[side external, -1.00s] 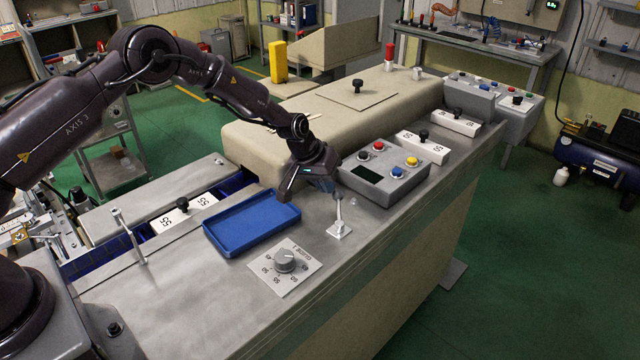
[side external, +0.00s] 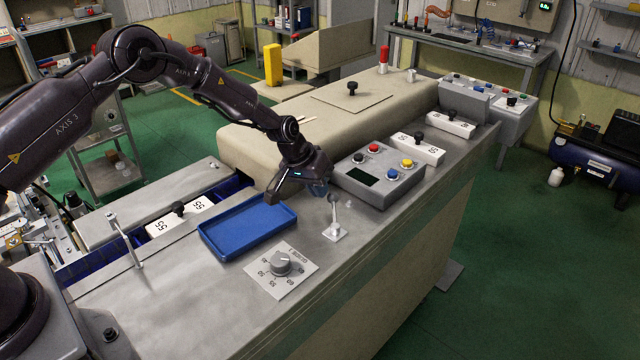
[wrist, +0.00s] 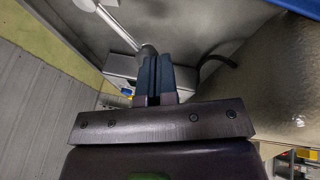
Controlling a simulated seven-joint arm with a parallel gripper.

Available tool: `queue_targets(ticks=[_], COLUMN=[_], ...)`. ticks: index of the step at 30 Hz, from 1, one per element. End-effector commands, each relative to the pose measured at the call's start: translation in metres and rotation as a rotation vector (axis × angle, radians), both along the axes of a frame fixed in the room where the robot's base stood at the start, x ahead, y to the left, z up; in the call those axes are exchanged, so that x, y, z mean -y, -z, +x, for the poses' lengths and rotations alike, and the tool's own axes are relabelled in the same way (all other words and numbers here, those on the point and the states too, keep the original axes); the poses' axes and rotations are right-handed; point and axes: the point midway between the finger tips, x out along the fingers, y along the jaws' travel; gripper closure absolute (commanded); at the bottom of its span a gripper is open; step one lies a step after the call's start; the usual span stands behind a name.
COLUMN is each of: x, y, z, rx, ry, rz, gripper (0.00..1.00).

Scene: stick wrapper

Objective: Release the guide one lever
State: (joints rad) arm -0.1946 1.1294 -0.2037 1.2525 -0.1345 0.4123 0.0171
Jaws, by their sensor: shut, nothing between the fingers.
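My gripper (side external: 321,190) is shut and empty, just left of the lever's top in the side view. In the wrist view its two dark fingers (wrist: 156,75) are together just below the ball end; whether they touch it I cannot tell.
A grey dial (side external: 281,263) on a white plate sits in front of a blue tray (side external: 212,249). A button box (side external: 378,181) stands right behind the lever. The beige cover (side external: 290,125) lies behind. Bare deck is free around the lever's base.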

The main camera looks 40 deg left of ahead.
Motion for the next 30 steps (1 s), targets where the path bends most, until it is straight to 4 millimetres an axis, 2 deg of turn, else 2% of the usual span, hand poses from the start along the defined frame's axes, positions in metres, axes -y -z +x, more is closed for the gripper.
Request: queue_targets(ticks=[5, 8, 10, 15, 22, 27, 30], x=[-0.008, -0.021, -0.033, -0.036, -0.042, -0.044, -0.041], y=[-0.009, -0.021, -0.031, -0.070, -0.106, -0.116, -0.108], z=[-0.002, -0.006, -0.010, -0.026, -0.042, -0.048, -0.063], rx=[0.003, 0.004, 0.004, 0.005, 0.002, -0.008, -0.065], ry=[-0.002, -0.004, -0.005, 0.000, -0.001, -0.001, 0.009], rz=[0.000, 0.001, 0.002, 0.001, 0.000, -0.003, -0.010], gripper=[1.00, 1.00, 1.00, 1.00, 1.00, 1.00, 1.00])
